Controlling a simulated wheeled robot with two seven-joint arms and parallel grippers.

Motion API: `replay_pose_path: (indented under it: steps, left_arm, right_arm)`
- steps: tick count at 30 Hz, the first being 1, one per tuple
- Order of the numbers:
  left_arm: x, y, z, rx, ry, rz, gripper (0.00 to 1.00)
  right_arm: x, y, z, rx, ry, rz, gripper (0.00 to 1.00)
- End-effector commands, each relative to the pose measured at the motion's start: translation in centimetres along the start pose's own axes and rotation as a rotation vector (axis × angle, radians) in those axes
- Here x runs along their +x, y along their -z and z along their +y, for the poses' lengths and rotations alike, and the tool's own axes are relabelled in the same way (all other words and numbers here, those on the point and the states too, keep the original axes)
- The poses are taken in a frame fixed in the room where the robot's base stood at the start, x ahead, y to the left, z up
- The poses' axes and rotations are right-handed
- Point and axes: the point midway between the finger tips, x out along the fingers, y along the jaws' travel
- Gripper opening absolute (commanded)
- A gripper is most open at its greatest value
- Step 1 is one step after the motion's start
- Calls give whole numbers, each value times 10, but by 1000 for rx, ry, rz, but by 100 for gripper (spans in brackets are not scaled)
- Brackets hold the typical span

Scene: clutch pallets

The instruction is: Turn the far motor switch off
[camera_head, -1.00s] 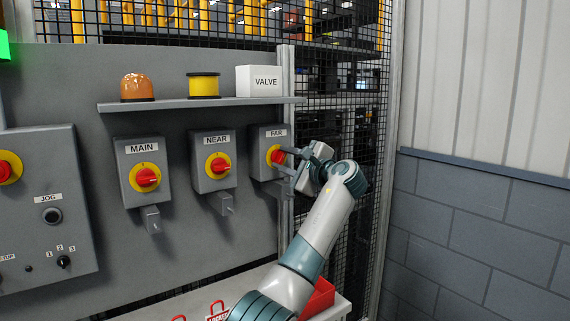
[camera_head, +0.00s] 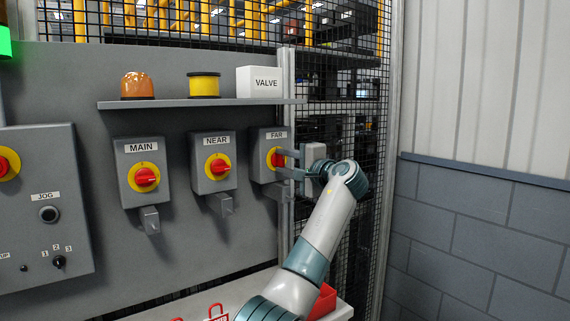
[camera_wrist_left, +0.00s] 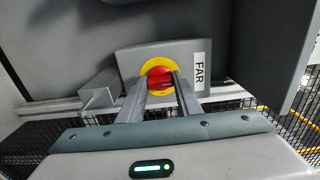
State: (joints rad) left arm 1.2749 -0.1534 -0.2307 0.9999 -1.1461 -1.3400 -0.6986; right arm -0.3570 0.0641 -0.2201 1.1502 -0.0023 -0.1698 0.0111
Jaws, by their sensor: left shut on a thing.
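The far motor switch is a grey box (camera_head: 258,170) labelled FAR with a red knob on a yellow disc (camera_head: 271,158). It hangs at the right end of the row on the grey panel. My left gripper (camera_head: 284,163) reaches it from the right, with its two fingers at the knob. In the left wrist view, the fingers lie on either side of the red knob (camera_wrist_left: 160,77) and are shut on it. The knob's exact angle is partly hidden by the fingers. My right gripper is not in view.
The NEAR switch (camera_head: 213,164) and MAIN switch (camera_head: 142,172) hang to the left. A shelf (camera_head: 200,104) above holds an orange beacon (camera_head: 137,86), a yellow spool (camera_head: 204,85) and a VALVE box (camera_head: 258,81). Black mesh fencing (camera_head: 345,125) stands on the right.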

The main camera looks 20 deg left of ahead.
Motion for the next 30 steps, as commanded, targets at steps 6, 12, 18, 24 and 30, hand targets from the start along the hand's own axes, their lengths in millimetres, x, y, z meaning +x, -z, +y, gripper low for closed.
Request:
replay_pose_path:
  steps: [6, 12, 18, 24, 30]
  left_arm:
    - [1, -1, -5, -6, 7, 0, 9]
    - [1, -1, -4, -5, 5, 0, 50]
    - [0, 0, -2, -3, 2, 0, 50]
    - [-4, 0, 0, -2, 1, 0, 50]
    - [-22, 1, 1, -3, 2, 2, 50]
  right_arm:
    - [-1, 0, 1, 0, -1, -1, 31]
    - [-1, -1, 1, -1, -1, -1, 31]
    - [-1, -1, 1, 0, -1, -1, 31]
    - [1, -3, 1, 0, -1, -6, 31]
    - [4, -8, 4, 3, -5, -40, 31]
